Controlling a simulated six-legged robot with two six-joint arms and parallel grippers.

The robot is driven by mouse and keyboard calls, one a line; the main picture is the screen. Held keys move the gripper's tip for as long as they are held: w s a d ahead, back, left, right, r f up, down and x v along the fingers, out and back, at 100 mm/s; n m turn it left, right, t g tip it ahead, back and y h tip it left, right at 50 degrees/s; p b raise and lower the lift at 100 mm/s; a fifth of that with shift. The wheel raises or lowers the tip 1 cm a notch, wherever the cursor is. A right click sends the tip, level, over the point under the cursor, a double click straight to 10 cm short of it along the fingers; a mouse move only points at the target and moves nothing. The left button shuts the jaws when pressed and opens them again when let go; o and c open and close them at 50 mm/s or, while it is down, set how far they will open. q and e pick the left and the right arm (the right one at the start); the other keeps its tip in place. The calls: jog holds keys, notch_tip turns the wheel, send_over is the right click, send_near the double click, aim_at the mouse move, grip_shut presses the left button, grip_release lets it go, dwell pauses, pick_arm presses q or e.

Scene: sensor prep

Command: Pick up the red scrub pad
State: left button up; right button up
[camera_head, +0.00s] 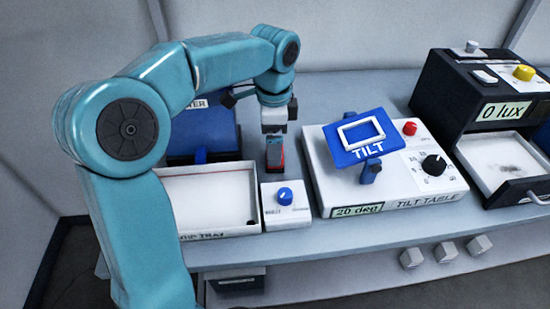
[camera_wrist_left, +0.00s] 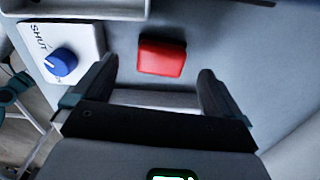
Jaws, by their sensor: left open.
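The red scrub pad (camera_wrist_left: 162,57) lies flat on the grey bench top in the left wrist view. It sits ahead of and between the two fingers of my left gripper (camera_wrist_left: 156,70), with bare bench showing on both sides of it. The fingers are open and do not appear to touch the pad. In the head view my left gripper (camera_head: 274,152) points down behind the blue-knob box, and only a sliver of red shows at its fingertips. Most of the pad is hidden there. My right gripper is in neither view.
The white box with a blue knob (camera_head: 285,195) stands close in front of the gripper; the knob also shows in the wrist view (camera_wrist_left: 61,61). A white tray (camera_head: 205,228) is to its left. The tilt table (camera_head: 330,190) and black lux box (camera_head: 440,90) stand right.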

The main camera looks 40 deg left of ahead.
pick_arm(q)
notch_tip(320, 180, down, 4)
jog(key=shift+f+b, duration=0.1)
jog(key=shift+b, duration=0.35)
jog(key=shift+w+f, duration=0.1)
jog(key=shift+f, duration=0.25)
jog(key=shift+r, duration=0.1)
jog(key=shift+c, duration=0.7)
jog(key=c, duration=1)
jog(key=shift+o, duration=0.2)
jog(key=shift+r, duration=0.1)
notch_tip(320, 180, up, 20)
jog(key=p, duration=0.6)
